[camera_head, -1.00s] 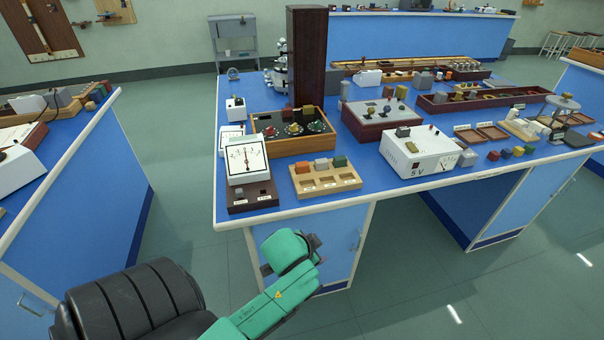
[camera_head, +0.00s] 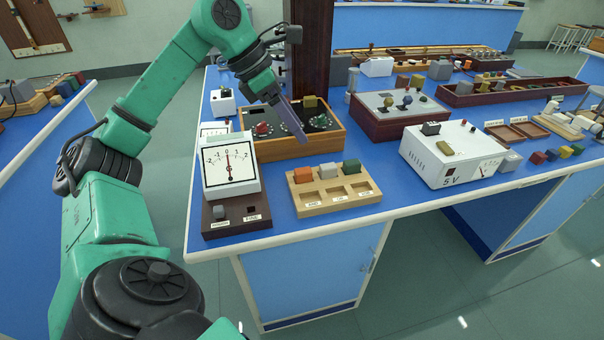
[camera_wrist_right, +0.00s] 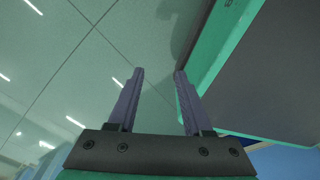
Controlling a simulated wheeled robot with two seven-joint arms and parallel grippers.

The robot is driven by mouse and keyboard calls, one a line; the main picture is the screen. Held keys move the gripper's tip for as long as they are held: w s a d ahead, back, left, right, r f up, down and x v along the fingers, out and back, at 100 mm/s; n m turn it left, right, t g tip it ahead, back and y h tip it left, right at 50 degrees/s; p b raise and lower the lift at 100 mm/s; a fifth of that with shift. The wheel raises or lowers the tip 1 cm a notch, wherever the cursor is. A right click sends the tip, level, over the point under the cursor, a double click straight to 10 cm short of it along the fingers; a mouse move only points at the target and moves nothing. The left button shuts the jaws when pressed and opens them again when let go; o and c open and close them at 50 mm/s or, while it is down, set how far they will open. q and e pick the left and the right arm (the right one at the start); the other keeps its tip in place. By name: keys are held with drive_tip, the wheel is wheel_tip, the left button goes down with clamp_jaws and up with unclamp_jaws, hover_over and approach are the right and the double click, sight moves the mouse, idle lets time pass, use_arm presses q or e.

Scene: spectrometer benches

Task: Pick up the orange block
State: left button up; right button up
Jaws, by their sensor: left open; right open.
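The orange block (camera_head: 302,174) sits at the back left of a light wooden tray (camera_head: 312,208) near the front edge of the blue bench. A grey block (camera_head: 328,170) and a green block (camera_head: 351,166) stand in a row to its right. My left gripper (camera_head: 301,138) is open, pointing down above and behind the orange block, in front of the wooden box in the picture. It looks apart from the block; its fingers overlap from this angle. My right gripper (camera_wrist_right: 159,72) is open and empty in the right wrist view, over the floor.
A white meter (camera_head: 230,165) on a dark base stands left of the tray. A wooden box (camera_head: 290,149) with knobs lies behind it, beside a tall dark column (camera_head: 309,45). A white 5 V supply (camera_head: 453,155) stands to the right. Bare blue bench lies between supply and tray.

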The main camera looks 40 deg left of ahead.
use_arm(q)
drive_tip(key=s+a+g+y, duration=0.1)
drive_tip(key=s+a+y, duration=0.1)
drive_tip(key=a, duration=0.2)
drive_tip(key=b, duration=0.3)
approach(303, 170)
drive_tip(key=shift+h, duration=0.3)
drive_tip(key=x, duration=0.3)
drive_tip(key=b+x, duration=0.1)
drive_tip(key=x, duration=0.5)
drive_tip(key=shift+a+b, duration=0.3)
drive_tip(key=shift+b, duration=0.1)
drive_tip(key=shift+s+r, duration=0.1)
clamp_jaws()
use_arm(e)
drive_tip(key=w+f, duration=0.1)
drive_tip(key=w+a+f, duration=0.1)
drive_tip(key=w, duration=0.3)
drive_tip(key=shift+a+f, duration=0.15)
drive_tip(key=shift+f, duration=0.25)
